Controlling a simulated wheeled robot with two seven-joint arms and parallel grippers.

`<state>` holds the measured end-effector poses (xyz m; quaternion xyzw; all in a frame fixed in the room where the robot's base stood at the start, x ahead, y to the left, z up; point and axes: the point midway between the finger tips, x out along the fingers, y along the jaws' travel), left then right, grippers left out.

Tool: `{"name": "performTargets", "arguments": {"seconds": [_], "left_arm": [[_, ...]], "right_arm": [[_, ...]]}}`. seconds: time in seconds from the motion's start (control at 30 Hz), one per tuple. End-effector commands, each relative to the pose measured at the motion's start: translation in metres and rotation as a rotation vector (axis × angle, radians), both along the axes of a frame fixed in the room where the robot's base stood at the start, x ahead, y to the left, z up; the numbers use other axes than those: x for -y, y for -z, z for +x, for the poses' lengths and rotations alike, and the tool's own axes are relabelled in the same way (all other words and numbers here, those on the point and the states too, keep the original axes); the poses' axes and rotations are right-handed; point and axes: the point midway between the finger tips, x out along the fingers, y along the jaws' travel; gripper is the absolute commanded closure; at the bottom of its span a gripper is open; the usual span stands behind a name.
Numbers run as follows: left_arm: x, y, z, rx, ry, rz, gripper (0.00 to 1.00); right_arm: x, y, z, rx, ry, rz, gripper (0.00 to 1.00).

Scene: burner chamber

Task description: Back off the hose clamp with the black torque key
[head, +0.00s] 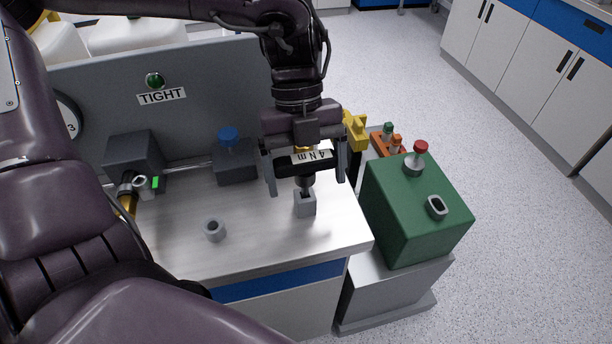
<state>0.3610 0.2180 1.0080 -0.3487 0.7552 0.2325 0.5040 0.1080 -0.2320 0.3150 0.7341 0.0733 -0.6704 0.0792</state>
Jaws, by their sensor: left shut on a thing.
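My left gripper (305,172) is over the right part of the bench, pointing down. It is shut on the black torque key (290,161), whose white label reads "4 N m". The key is upright, and its grey shaft reaches down to a small grey square holder (305,203) on the bench; I cannot tell how deep the tip sits. The hose clamp (126,189) appears at the left, on a dark block's outlet with a brass-coloured hose below and a bright green mark beside it. My arm partly hides the hose. My right gripper is not in view.
A panel behind carries a green lamp (155,81) and a "TIGHT" sign (161,95). A blue-knobbed block (235,160) and an empty grey ring (215,230) are on the bench. A yellow-topped item (355,130), an orange rack (384,144) and a green box (415,215) stand right.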

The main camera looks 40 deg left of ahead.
Motion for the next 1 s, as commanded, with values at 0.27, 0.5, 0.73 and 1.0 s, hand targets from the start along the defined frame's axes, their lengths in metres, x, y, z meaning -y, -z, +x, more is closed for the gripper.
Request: {"name": "performTargets", "arguments": {"seconds": [0.27,0.5,0.73,1.0], "left_arm": [[0.000,-0.067,0.001,0.009,-0.001,0.004,0.42],[0.000,-0.135,0.000,0.005,-0.003,0.005,0.42],[0.000,-0.172,0.000,0.001,0.000,0.003,0.42],[0.000,-0.180,0.000,0.000,0.001,0.000,0.42]], "right_arm": [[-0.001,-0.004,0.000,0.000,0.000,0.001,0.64],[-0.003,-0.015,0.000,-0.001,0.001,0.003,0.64],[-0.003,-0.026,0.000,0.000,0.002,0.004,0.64],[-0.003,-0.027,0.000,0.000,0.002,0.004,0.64]]}}
